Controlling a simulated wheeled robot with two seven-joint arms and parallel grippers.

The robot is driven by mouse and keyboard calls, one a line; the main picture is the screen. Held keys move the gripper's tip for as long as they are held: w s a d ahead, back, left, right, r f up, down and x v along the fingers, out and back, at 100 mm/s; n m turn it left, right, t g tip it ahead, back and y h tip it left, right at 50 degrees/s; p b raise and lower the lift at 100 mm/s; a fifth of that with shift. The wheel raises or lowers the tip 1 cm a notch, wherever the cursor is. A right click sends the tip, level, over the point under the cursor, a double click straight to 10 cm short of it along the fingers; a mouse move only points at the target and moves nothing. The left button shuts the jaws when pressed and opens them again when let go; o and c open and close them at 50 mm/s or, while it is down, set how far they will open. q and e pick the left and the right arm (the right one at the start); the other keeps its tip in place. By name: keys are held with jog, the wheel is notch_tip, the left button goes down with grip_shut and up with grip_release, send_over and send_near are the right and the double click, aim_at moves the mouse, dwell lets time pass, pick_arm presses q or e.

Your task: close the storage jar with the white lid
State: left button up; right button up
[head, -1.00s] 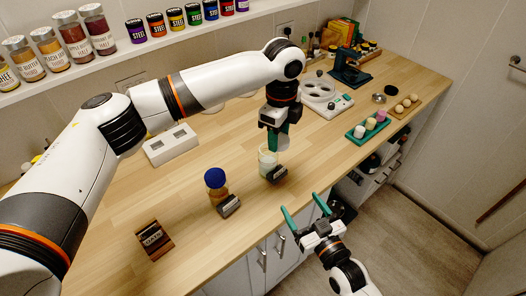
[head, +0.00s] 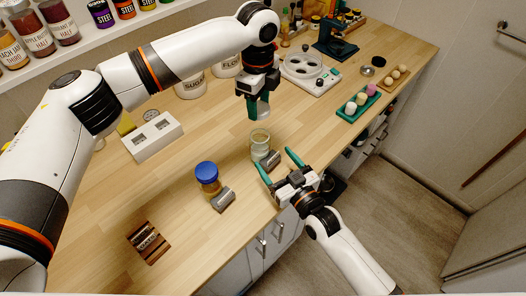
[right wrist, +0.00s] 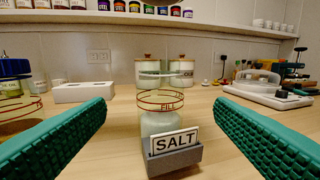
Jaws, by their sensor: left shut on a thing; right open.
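The storage jar (head: 260,146) is clear glass with pale contents and stands upright, open at the top, behind a grey SALT sign (right wrist: 174,151). In the right wrist view the jar (right wrist: 163,122) has a red FILL band and sits centred between my green fingers. My left gripper (head: 258,107) is shut on the white lid (head: 264,109), a pale disc partly hidden by the fingers, held above the jar and apart from it. My right gripper (head: 274,159) is open at the counter's front edge. Its fingers point at the jar without visibly touching it.
A blue-lidded jar (head: 208,180) with its own sign (head: 223,200) stands to the left. A wooden block (head: 148,243) lies further left. Behind are a white box (head: 153,137) and canisters (head: 191,86). A white device (head: 311,72) and green egg tray (head: 358,108) are right.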

jog(key=x, duration=0.8)
jog(key=shift+d, duration=0.1)
pick_arm(q)
jog(key=shift+d, duration=0.1)
pick_arm(e)
jog(key=shift+w, duration=0.15)
jog(key=shift+c, duration=0.4)
jog(key=c, duration=1.4)
pick_arm(q)
send_over(260, 126)
jog(key=s, duration=0.2)
jog(key=shift+f, duration=2.45)
jog(key=shift+f, duration=0.9)
jog(key=shift+f, duration=0.55)
